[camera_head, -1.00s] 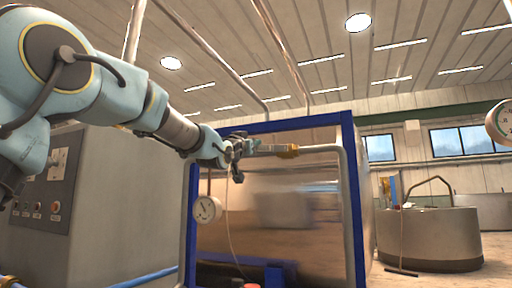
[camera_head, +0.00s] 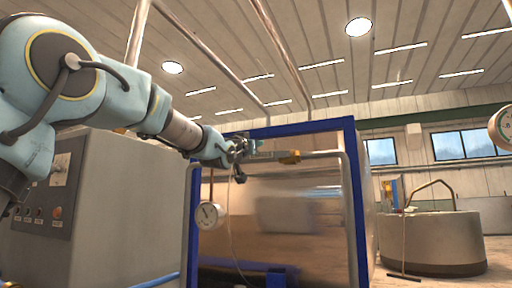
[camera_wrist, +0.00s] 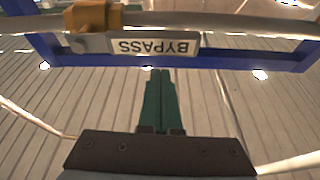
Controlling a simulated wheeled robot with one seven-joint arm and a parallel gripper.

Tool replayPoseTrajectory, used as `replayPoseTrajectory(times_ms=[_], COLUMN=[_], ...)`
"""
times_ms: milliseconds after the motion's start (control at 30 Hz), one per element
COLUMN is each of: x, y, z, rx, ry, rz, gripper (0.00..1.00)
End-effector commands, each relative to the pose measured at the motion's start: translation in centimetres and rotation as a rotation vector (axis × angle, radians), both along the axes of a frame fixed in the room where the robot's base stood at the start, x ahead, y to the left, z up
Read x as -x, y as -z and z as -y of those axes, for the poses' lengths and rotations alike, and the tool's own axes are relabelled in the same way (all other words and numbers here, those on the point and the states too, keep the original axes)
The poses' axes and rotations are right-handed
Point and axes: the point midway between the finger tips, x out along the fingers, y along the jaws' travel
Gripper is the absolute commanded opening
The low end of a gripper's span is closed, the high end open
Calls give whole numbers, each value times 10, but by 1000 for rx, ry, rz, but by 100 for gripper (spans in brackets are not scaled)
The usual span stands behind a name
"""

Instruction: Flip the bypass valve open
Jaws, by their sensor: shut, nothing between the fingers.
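The bypass valve has an orange-brass body (camera_head: 290,157) on the horizontal pipe at the top of the blue frame. It also shows in the wrist view (camera_wrist: 94,16), at the upper left. A grey plate marked BYPASS (camera_wrist: 150,46), upside down in the wrist view, extends right from beside the body, roughly along the pipe. I cannot tell whether it is the lever itself or a label. My gripper (camera_wrist: 157,72) is shut and empty, its green fingertips just below the plate in the wrist view; contact is unclear. In the head view my gripper (camera_head: 246,152) is left of the valve body.
The blue frame (camera_head: 354,200) surrounds a large shiny metal chamber (camera_head: 300,225). A pressure gauge (camera_head: 209,214) hangs at its left. A grey control cabinet (camera_head: 110,215) stands at the left. A round metal tank (camera_head: 432,242) stands on the floor at the right.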

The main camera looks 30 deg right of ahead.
Motion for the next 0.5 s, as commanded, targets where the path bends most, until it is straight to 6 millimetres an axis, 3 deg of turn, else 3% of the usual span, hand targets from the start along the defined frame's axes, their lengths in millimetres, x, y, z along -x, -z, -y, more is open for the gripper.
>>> replayPoseTrajectory(times_ms=[100,200,500], x=[2,12,41], y=[-29,-10,7], z=[3,-15,-59], rx=[1,-2,-2], ry=[1,-4,-2], rz=[1,1,3], gripper=[0,0,0])
